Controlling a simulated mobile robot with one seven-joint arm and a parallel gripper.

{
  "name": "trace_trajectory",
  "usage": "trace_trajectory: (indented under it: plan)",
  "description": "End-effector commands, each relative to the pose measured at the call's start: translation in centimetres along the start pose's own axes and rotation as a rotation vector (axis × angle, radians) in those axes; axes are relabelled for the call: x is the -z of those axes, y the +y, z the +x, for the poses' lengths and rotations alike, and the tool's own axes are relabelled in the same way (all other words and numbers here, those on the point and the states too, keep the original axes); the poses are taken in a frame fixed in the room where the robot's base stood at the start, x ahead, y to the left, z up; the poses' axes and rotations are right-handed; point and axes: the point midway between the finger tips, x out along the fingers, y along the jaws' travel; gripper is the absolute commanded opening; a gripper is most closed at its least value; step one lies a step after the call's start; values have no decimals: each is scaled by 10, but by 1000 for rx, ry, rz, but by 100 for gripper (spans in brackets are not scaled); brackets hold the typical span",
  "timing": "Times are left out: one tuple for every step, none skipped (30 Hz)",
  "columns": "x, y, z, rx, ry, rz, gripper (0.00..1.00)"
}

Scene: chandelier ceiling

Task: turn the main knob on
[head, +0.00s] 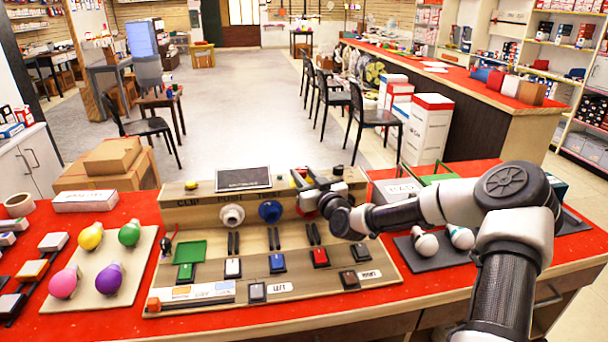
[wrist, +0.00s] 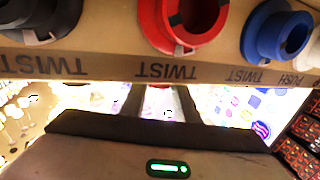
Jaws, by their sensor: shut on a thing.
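The wooden board (head: 180,217) stands on the red table, with sockets along its upright face. My gripper (head: 304,182) is at the board's top edge, above and in front of the red socket (head: 306,203). In the wrist view, which is upside down, my gripper (wrist: 160,98) has its two dark fingers at the board's edge, close to a small red part (wrist: 160,87). It seems to be the main knob, held between the fingers. The fingers and the board hide most of it, so its turn position cannot be told.
A white socket (head: 231,215) and a blue socket (head: 270,211) sit left of my gripper. A dark screen (head: 242,179) stands on the board's top. Coloured bulbs (head: 91,236) lie on a wooden plate at the left. White bulbs (head: 426,244) rest on a dark pad at the right.

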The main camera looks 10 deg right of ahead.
Motion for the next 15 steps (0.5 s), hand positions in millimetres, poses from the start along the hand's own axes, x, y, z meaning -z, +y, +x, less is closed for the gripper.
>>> trace_trajectory:
  plan:
    - [1,-5,0,-29,-1,-6,6]
    - [0,-6,1,-53,-1,-6,6]
    - [0,-7,1,-86,0,-6,6]
    - [0,-8,1,-113,1,-8,6]
    - [0,-8,1,-140,1,-9,6]
    - [0,-10,1,-176,1,-9,6]
    - [0,-10,2,-204,3,-10,6]
    - [-1,-11,2,-233,4,-10,6]
    - [-1,-12,2,-270,5,-10,6]
    - [0,-13,2,-298,6,-10,6]
    - [-1,-13,3,-326,6,-9,6]
    - [0,-14,3,-363,7,-9,6]
    - [-1,-14,3,-389,7,-8,6]
    - [0,-14,4,-416,9,-7,6]
    - [0,-14,4,-451,8,-6,6]
